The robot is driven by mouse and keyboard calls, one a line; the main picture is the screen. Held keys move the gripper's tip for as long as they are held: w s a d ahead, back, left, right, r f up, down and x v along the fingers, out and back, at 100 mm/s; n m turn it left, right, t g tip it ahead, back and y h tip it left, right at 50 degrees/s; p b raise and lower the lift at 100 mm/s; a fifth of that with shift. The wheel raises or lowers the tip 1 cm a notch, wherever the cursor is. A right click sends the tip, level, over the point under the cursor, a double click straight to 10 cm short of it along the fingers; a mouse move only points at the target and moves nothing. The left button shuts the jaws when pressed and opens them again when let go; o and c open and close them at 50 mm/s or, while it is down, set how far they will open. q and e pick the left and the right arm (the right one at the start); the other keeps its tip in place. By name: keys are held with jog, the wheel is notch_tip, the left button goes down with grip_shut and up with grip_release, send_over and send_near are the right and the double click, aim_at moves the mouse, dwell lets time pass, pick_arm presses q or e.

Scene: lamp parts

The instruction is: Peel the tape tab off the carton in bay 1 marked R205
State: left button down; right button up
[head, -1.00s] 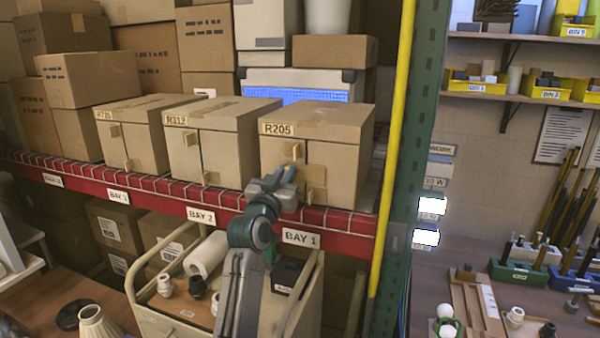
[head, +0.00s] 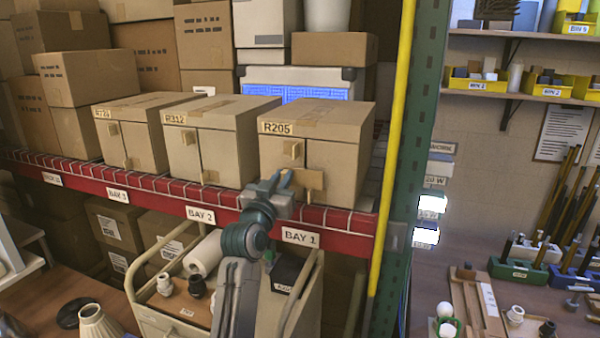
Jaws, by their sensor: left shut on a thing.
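The carton marked R205 (head: 340,165) stands on the shelf above the BAY 1 label (head: 300,237). Its front has a small tan tab (head: 293,149) high up and a tan tape tab (head: 309,180) lower down, beside my fingers. My left gripper (head: 283,181) is at the carton's lower front, shut on the tape tab's left end. The fingers partly hide the grip, and I cannot tell how much of the tab still sticks to the carton. My right gripper is not in view.
Cartons marked R312 (head: 228,150) and another (head: 130,140) stand to the left on the same red-edged shelf (head: 130,187). A yellow post (head: 397,130) and green upright (head: 418,130) stand to the right. A cream cart (head: 165,322) is below.

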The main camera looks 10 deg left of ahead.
pick_arm(q)
jog(key=r+p+v, duration=0.1)
jog(key=v, duration=0.4)
jog(key=shift+s, duration=0.55)
jog(key=shift+a+r, duration=0.1)
jog(key=shift+a, duration=0.05)
